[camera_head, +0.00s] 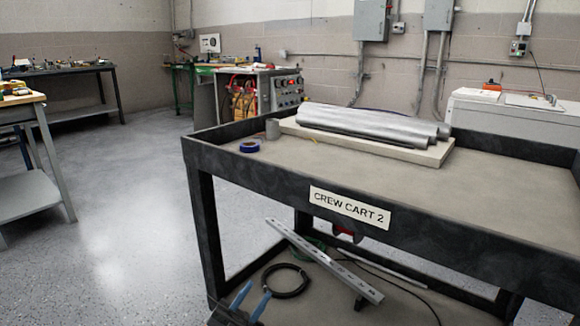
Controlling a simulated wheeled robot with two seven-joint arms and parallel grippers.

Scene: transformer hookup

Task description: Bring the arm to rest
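My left gripper (256,293) shows at the bottom edge, left of centre. Its two blue fingers point up and to the right, with a gap between them, and I see nothing held in it. Its dark body is cut off by the picture's lower edge. In the picture it overlaps the front left corner of the cart's lower shelf; I cannot tell whether it touches the cart. My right gripper is not in view.
A dark cart (263,174) labelled CREW CART 2 fills the right. A metal bar (325,262) and black cable coil (285,281) lie below. Floor at left is clear.

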